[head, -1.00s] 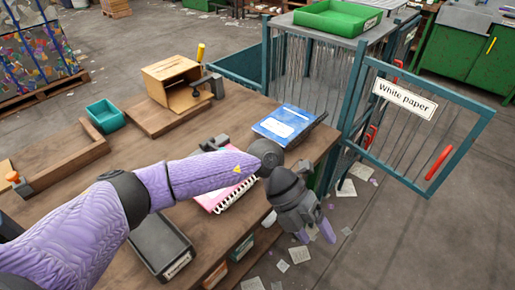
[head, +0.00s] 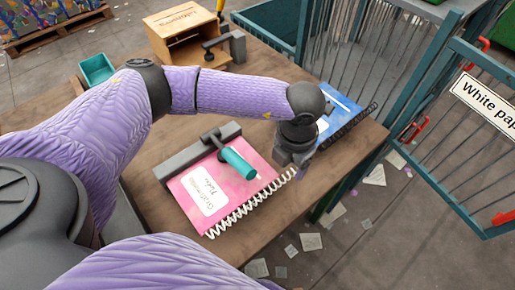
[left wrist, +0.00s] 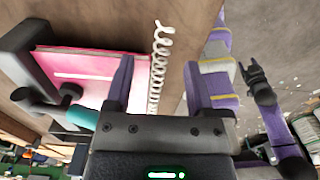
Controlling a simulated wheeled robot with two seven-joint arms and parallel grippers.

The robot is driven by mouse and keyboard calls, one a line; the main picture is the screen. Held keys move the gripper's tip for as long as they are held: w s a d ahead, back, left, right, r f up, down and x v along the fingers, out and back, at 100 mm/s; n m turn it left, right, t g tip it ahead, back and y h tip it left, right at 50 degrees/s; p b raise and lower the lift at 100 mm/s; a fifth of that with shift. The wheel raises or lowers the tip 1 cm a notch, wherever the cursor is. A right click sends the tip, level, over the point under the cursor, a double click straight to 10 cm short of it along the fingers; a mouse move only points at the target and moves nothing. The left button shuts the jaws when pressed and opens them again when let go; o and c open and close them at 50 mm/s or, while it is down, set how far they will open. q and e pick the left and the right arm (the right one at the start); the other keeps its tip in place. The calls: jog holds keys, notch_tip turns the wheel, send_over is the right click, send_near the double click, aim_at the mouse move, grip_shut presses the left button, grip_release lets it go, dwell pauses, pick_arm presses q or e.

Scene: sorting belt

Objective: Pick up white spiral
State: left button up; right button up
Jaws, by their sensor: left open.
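The white spiral (head: 248,205) is a wire coil along the right edge of a pink notebook (head: 222,187) on the wooden bench. Its far end is partly hidden by my left gripper (head: 290,163) in the head view. In the left wrist view the spiral (left wrist: 160,60) runs between the two spread fingers of my left gripper (left wrist: 158,75), apart from both in the picture. That gripper is open and empty. A dark gripper on a purple arm, likely my right gripper (left wrist: 260,85), shows at the right of the left wrist view, too small to judge its jaws.
A dark clamp (head: 190,158) with a teal handle (head: 238,163) lies across the notebook's far left side. A blue notebook (head: 343,108) with a black coil lies just beyond my gripper. A wooden box (head: 180,35) stands at the back. The bench edge is close on the right.

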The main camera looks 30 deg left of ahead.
aim_at(289, 173)
pick_arm(q)
notch_tip(289, 173, down, 3)
jog(key=shift+s+d+b, duration=0.1)
jog(key=shift+b, duration=0.2)
jog(key=c, duration=0.3)
grip_shut()
notch_tip(289, 173, up, 10)
jog(key=p, duration=0.2)
jog(key=shift+p, duration=0.35)
pick_arm(e)
jog(key=shift+w+r, duration=0.35)
jog(key=shift+r, duration=0.5)
